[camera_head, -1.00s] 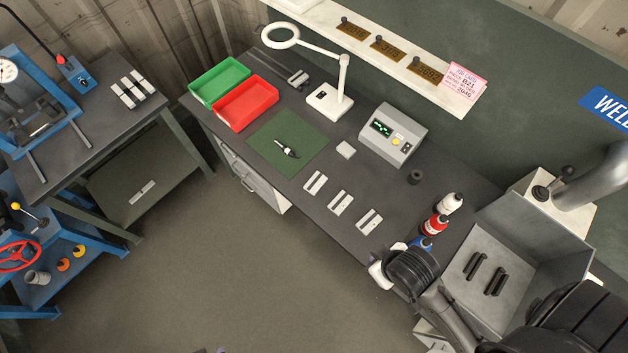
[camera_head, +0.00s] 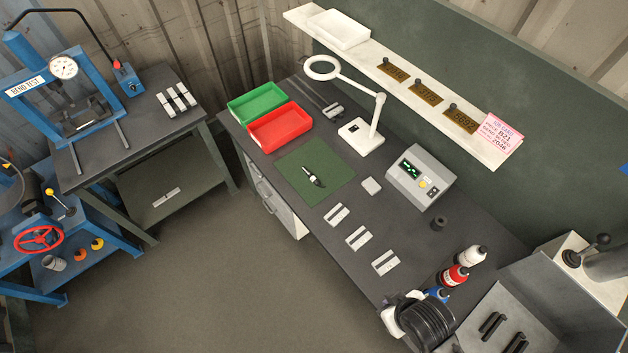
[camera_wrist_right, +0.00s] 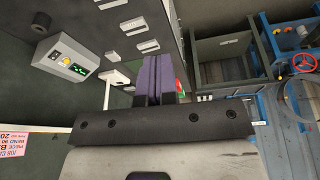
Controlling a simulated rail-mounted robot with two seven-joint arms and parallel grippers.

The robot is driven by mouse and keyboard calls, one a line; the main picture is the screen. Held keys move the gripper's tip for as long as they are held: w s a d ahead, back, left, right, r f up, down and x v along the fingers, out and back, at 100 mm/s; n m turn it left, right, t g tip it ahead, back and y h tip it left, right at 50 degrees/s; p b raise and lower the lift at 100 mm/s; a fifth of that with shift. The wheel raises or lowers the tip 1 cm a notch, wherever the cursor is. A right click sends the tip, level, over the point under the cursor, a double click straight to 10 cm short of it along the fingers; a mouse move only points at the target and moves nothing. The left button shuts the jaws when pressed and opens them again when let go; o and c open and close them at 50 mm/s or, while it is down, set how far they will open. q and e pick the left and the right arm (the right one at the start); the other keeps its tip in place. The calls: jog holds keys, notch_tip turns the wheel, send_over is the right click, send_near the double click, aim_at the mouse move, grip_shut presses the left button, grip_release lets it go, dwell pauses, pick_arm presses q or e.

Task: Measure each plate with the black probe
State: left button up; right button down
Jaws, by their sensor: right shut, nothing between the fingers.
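The black probe (camera_head: 313,178), with a white part, lies on the green mat (camera_head: 328,188) on the bench. Three pale slotted plates, the left one (camera_head: 337,214), the middle one (camera_head: 358,237) and the right one (camera_head: 385,262), lie in a row near the bench's front edge. A grey gauge box (camera_head: 420,177) with a green display stands behind them, and a small pale block (camera_head: 371,186) lies beside it. In the right wrist view my right gripper (camera_wrist_right: 150,62) has its purple fingers shut and empty, with pale plates beyond. My left gripper is not in view.
Green (camera_head: 256,103) and red (camera_head: 280,127) trays and a white ring lamp (camera_head: 362,132) stand at the back left. Floor in front is clear.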

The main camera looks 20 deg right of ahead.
dwell(0.4)
jog(key=c, duration=1.8)
grip_release()
jog(key=o, duration=0.9)
jog(key=shift+o, duration=0.2)
